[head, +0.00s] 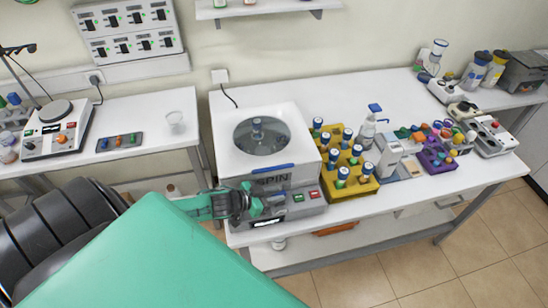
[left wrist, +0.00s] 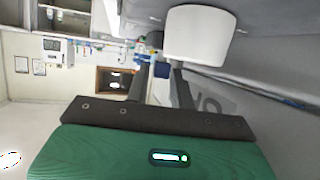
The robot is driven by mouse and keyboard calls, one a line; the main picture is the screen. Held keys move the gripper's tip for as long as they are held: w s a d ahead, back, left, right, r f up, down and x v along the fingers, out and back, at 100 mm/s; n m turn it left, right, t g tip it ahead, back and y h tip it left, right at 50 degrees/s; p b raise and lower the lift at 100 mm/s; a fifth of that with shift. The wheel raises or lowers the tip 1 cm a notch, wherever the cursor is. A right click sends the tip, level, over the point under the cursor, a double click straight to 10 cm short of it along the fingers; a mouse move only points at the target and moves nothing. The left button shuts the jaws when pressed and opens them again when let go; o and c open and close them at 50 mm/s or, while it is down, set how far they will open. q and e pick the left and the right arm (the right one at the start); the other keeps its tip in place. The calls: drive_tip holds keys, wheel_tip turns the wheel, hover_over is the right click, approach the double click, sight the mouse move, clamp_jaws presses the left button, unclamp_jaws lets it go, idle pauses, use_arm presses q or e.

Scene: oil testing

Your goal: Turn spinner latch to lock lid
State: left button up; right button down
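The spinner (head: 228,157) is a white box on the table with a round clear window in its top. Its lid looks down, with a blue strip (head: 272,168) along the front edge. The grey front panel reads SPIN (head: 272,180). My left gripper (head: 272,201) is in front of this panel, below the lettering. In the left wrist view its two dark fingers (left wrist: 160,78) stand apart. A pale rounded block (left wrist: 200,32), perhaps the latch, is at their tips and overlaps the right finger; I cannot tell whether they touch. In the head view my gripper hides the latch area. My right gripper is not in view.
Green and red buttons (head: 306,195) are right of my left gripper. A yellow rack (head: 331,191) with several blue-capped vials stands close to the spinner's right side.

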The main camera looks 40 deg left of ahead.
use_arm(q)
drive_tip(key=shift+o, duration=0.9)
drive_tip(key=shift+s, duration=0.15)
drive_tip(key=shift+s+a+r+b, duration=0.15)
drive_tip(key=shift+s+a+b, duration=0.2)
drive_tip(key=shift+s, duration=0.2)
drive_tip(key=b+v, duration=0.2)
drive_tip(key=v, duration=0.8)
drive_tip(key=shift+s+r, duration=0.1)
drive_tip(key=shift+r, duration=0.05)
drive_tip(key=shift+b+v, duration=0.3)
drive_tip(key=shift+v, duration=0.65)
